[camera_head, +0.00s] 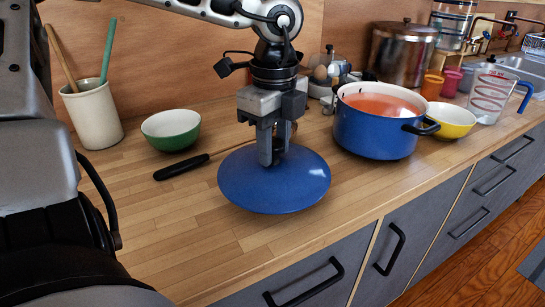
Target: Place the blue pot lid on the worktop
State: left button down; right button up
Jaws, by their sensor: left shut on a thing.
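The blue pot lid (273,188) is a round blue disc in the middle of the head view, low over or on the wooden worktop (180,235). Whether its rim touches the wood is hard to tell. My left gripper (273,152) points straight down and is shut on the lid at its top centre. The knob is mostly hidden between the fingers. The blue pot (372,135) stands uncovered to the right of the lid, with orange-red contents showing. My right gripper is not in view.
A green bowl (171,137), a black-handled utensil (181,167) and a cream crock (94,117) stand or lie to the left. A yellow bowl (451,121), measuring jug (490,95) and large metal pot (402,55) are at right. The worktop's front left is clear.

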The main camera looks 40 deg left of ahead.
pick_arm(q)
jog(key=shift+a+f, duration=0.15)
jog(key=shift+f, duration=0.75)
jog(key=shift+a+f, duration=0.1)
jog(key=shift+f, duration=0.8)
jog(key=shift+f+b, duration=0.3)
jog(key=shift+b, duration=0.2)
jog(key=c, duration=1)
grip_release()
jog(key=shift+r, duration=0.1)
jog(key=shift+c, duration=0.2)
jog(key=shift+r+p, duration=0.1)
jog(key=shift+p, duration=0.2)
